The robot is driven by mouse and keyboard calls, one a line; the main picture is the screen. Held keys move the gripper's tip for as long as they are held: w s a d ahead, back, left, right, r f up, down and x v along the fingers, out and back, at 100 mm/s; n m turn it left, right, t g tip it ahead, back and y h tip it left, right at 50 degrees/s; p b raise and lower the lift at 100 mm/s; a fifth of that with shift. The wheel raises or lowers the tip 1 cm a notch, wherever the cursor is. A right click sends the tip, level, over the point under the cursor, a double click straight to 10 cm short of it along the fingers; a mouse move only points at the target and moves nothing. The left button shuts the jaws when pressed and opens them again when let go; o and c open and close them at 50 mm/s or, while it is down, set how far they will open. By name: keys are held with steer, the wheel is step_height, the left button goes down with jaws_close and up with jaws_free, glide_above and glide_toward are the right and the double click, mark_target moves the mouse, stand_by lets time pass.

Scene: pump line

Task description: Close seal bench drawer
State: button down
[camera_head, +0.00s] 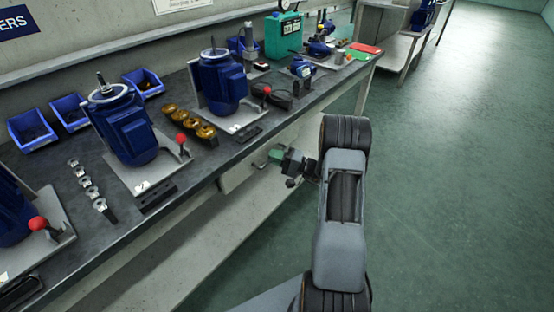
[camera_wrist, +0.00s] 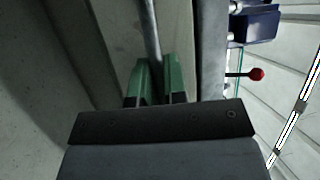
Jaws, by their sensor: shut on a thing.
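The seal bench drawer (camera_head: 236,174) is a pale grey box under the bench's front edge, just left of my gripper (camera_head: 274,156). How far it stands out from the bench is hard to tell. In the wrist view, the green fingers of my gripper (camera_wrist: 158,72) are shut on a slim metal bar handle (camera_wrist: 150,28), one finger on each side. A pale panel (camera_wrist: 112,38), which looks like the drawer front, lies behind the bar. The handle is hidden in the head view.
The dark bench top (camera_head: 235,152) carries blue pumps (camera_head: 125,125) on plates with red-knobbed levers, brass parts (camera_head: 188,122), blue bins (camera_head: 32,130) and a green case (camera_head: 283,38). A pale lower shelf (camera_head: 165,245) runs beneath. The green floor (camera_head: 450,170) at right is clear.

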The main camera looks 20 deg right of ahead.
steer(key=w, duration=0.1)
steer(key=w+a+b, duration=0.1)
steer(key=shift+w+a+f, duration=0.15)
steer(key=shift+w, duration=0.25)
steer(key=shift+w+r, duration=0.1)
steer(key=shift+r, duration=0.1)
steer(key=c, duration=1.5)
jaws_free()
steer(key=shift+o, duration=0.2)
steer(key=shift+a, duration=0.1)
steer(key=p, duration=0.2)
glide_toward(267, 152)
steer(key=v, duration=0.4)
steer(key=shift+w, duration=0.1)
